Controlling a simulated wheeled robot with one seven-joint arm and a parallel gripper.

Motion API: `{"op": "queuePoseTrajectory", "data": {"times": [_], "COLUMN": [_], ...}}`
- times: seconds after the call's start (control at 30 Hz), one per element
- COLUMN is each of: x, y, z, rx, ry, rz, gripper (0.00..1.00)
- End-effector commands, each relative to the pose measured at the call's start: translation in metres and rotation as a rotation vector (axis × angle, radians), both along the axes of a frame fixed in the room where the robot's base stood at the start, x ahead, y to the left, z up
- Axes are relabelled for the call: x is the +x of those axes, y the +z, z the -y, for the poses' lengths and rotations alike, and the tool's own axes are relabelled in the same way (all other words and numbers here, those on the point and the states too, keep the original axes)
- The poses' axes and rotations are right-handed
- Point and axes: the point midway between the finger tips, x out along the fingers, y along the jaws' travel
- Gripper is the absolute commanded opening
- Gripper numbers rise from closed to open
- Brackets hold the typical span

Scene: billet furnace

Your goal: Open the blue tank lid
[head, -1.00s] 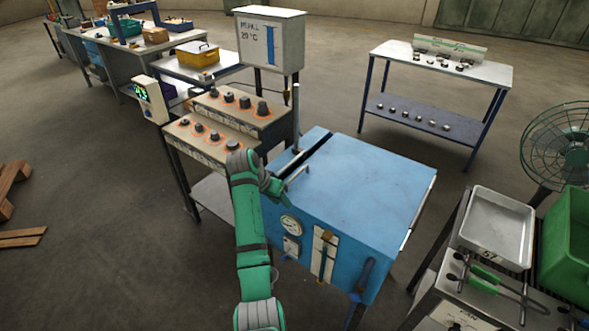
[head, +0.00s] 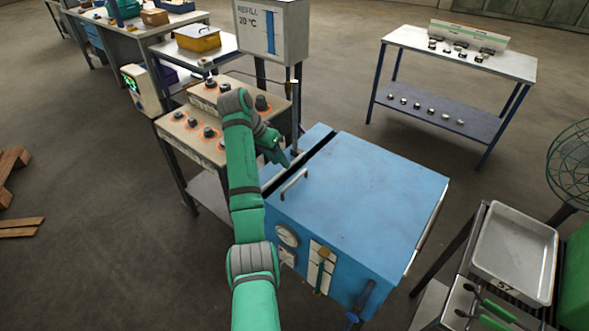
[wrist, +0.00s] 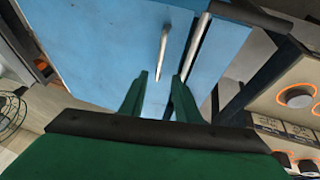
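The blue tank (head: 340,270) stands in front of me with its flat blue lid (head: 365,195) lying shut on top. A thin silver bar handle (head: 294,186) is on the lid's left edge, beside a dark slot. My gripper (head: 286,161) is in the air just beyond the handle, near the slot and the control panel. In the wrist view my two green fingers (wrist: 160,76) are apart and empty, pointing toward the blue lid (wrist: 105,40). The handle (wrist: 163,50) shows ahead, its near end in line with the gap between the fingers. I cannot tell the distance between them.
A knob panel (head: 205,125) is close on the left, with a thin upright post (head: 296,110) at the tank's far corner. A refill box (head: 270,35) stands behind. A metal tray (head: 515,250) is at right.

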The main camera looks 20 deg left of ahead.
Motion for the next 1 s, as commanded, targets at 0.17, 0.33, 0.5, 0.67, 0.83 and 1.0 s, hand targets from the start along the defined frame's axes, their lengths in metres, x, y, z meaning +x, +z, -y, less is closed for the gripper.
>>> {"op": "queuePoseTrajectory", "data": {"times": [0.17, 0.33, 0.5, 0.67, 0.83, 1.0], "x": [0.004, 0.012, 0.022, 0.029, 0.031, 0.032], "y": [-0.017, -0.044, -0.07, -0.087, -0.096, -0.097], "z": [0.003, 0.011, 0.022, 0.03, 0.033, 0.033], "rx": [0.0, -0.001, -0.001, 0.0, 0.0, 0.001], "ry": [0.002, 0.003, 0.0, -0.003, -0.002, -0.001], "rz": [-0.003, -0.003, -0.002, -0.001, -0.002, -0.001], "gripper": [0.29, 0.29, 0.29, 0.29, 0.29, 0.29]}}
